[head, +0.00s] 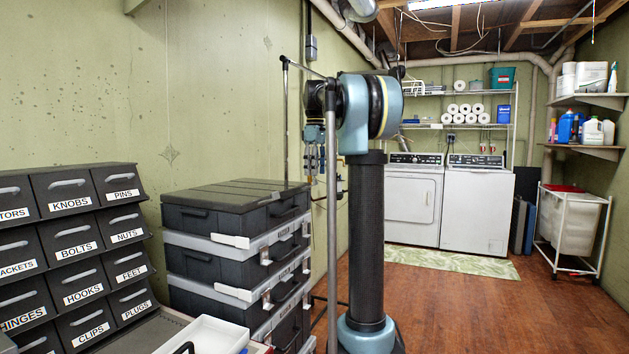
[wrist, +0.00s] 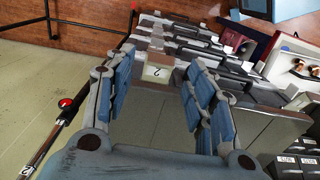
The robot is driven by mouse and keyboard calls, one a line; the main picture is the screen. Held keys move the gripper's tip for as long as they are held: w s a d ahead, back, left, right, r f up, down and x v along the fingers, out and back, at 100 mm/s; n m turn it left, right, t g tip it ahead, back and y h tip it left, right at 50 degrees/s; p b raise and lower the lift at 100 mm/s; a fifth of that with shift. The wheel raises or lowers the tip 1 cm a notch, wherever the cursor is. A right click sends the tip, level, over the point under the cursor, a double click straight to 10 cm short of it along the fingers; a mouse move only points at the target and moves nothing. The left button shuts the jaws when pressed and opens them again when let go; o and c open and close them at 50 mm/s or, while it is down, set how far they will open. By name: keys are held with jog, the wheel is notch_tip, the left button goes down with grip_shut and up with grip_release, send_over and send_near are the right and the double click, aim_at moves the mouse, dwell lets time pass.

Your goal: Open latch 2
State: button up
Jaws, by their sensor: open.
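In the wrist view my gripper (wrist: 160,62) is open, its two blue-padded fingers spread apart with nothing held. A pale tag marked "2" (wrist: 156,73) shows between the fingers, turned sideways. I cannot tell how far it lies beyond the fingertips. The latch at this tag is partly hidden by the fingers, and its open or shut state is unclear.
A rack of labelled dark drawers (head: 73,250) stands left of the cases. A white tray (head: 205,338) lies in front. A thin upright metal post (head: 332,220) stands right of the cases. Open wooden floor (head: 470,305) lies to the right, before the washer and dryer (head: 475,205).

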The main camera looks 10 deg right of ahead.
jog(key=shift+f, duration=1.7)
jog(key=shift+c, duration=0.2)
jog(key=c, duration=1)
